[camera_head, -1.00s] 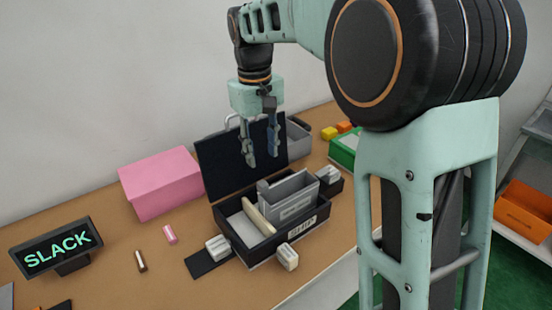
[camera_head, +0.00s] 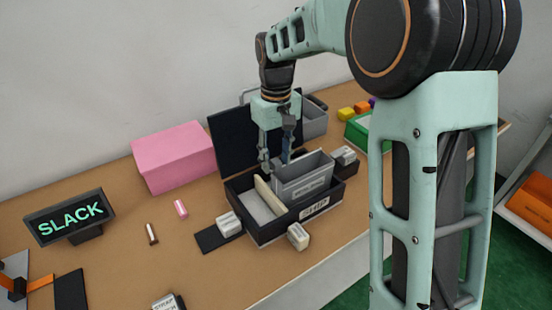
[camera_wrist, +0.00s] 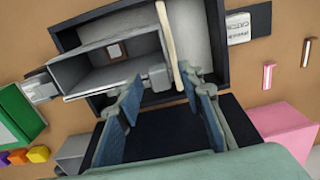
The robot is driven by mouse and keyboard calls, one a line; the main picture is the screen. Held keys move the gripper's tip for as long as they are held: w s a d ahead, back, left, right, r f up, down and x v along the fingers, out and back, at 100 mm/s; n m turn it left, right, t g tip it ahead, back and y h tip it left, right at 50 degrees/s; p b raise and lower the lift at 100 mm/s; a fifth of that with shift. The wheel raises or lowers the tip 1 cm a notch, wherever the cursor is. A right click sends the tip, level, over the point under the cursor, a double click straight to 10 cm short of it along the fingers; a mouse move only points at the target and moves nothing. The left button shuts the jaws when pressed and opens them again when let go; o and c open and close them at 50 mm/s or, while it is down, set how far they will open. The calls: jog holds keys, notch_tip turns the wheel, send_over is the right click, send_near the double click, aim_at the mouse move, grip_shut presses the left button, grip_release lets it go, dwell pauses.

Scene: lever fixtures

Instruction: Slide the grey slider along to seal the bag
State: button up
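A grey open-topped bag (camera_head: 305,181) stands upright in a black box (camera_head: 262,231) labelled SHIP. It also shows in the wrist view (camera_wrist: 98,77). A small grey block, apparently the slider (camera_wrist: 158,76), sits at one end of the bag's rim in the wrist view. In the head view my gripper hides that end. My gripper (camera_head: 275,167) points down at the back of the box, by that end of the bag. In the wrist view its two blue-padded fingers (camera_wrist: 165,98) are apart with nothing between them, and the slider lies just past their tips.
A cream strip (camera_head: 269,197) stands in the box beside the bag. The box's black lid (camera_head: 238,135) stands open behind. A pink box (camera_head: 174,157) is left, small white blocks (camera_head: 229,224) surround the box, and a sign (camera_head: 70,218) reads SLACK.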

jog(key=shift+f, duration=0.1)
grip_shut()
dwell(0.3)
jog(key=w+d+p, duration=0.4)
jog(key=w+d, duration=0.3)
jog(key=d, duration=0.4)
jog(key=shift+w, duration=0.3)
jog(key=shift+d, duration=0.1)
grip_release()
